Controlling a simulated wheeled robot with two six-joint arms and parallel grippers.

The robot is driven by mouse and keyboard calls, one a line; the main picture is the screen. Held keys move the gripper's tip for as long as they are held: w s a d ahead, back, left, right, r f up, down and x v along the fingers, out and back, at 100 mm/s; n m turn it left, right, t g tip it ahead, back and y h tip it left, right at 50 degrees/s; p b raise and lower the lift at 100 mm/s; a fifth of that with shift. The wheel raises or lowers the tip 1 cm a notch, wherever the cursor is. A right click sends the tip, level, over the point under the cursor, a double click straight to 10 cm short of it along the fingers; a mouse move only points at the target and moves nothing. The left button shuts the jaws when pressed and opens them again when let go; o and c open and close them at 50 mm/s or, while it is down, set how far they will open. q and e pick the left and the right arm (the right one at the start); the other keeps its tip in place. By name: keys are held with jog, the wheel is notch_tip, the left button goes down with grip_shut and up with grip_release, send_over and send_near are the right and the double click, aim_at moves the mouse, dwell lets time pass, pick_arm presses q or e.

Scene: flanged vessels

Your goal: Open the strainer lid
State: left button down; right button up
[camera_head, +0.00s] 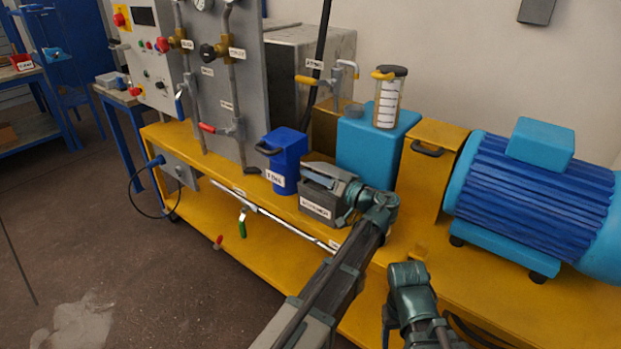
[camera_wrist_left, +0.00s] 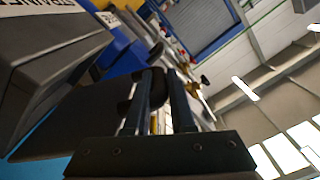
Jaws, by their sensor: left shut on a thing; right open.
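The strainer (camera_head: 318,209) is a grey box with a white label on the yellow bench, in the middle of the head view. It also shows in the left wrist view (camera_wrist_left: 50,50). Its dark flat lid (camera_wrist_left: 75,112) looks tilted away from the box in the wrist view; how far is hard to tell. My left gripper (camera_head: 318,178) is over the strainer, its fingers (camera_wrist_left: 155,85) shut on the dark lid handle (camera_wrist_left: 152,78). The gripper partly hides the lid in the head view. My right gripper (camera_head: 408,272) is open and empty, in front of the bench, right of the left arm.
A blue bin (camera_head: 287,158) stands just left of the strainer. A blue tank (camera_head: 365,148) with a clear cylinder (camera_head: 389,100) stands behind it. A large blue motor (camera_head: 535,205) fills the right.

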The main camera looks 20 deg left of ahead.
pick_arm(q)
jog(key=shift+w+d+r+m+p, duration=0.15)
jog(key=shift+w+r+m+p, duration=0.15)
jog(key=shift+r, duration=0.4)
jog(key=shift+w+d+r+p, duration=0.15)
jog(key=shift+w+r+p, duration=0.3)
jog(key=shift+r+p, duration=0.2)
jog(key=c, duration=0.8)
grip_release()
jog(key=shift+o, duration=0.2)
jog(key=shift+s+d, duration=0.1)
